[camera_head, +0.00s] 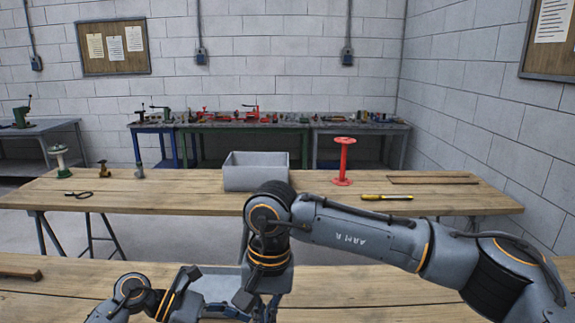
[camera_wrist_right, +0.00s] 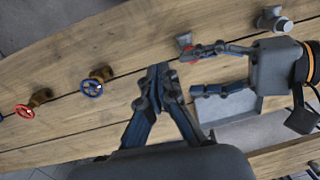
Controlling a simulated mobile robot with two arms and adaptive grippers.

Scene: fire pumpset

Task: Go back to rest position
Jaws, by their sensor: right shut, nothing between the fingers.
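My right arm reaches across the head view from the right. Its gripper (camera_head: 262,308) points down at the bottom edge, partly cut off. In the right wrist view the right gripper (camera_wrist_right: 158,72) is shut, with its fingertips together and nothing between them, over a wooden table (camera_wrist_right: 130,110). My left gripper shows in the right wrist view (camera_wrist_right: 192,71), coming in from the right with its two fingers spread apart. A small red and grey piece (camera_wrist_right: 184,42) lies by its upper fingertip; I cannot tell whether they touch. In the head view the left wrist (camera_head: 150,298) is at the lower left.
On the near bench are a grey bin (camera_head: 215,288) and a brown bar (camera_head: 18,273). Valves with blue (camera_wrist_right: 92,87) and red (camera_wrist_right: 24,111) handwheels lie near the right gripper. The far bench holds a grey box (camera_head: 255,177), a red spool (camera_head: 343,162) and a yellow tool (camera_head: 387,197).

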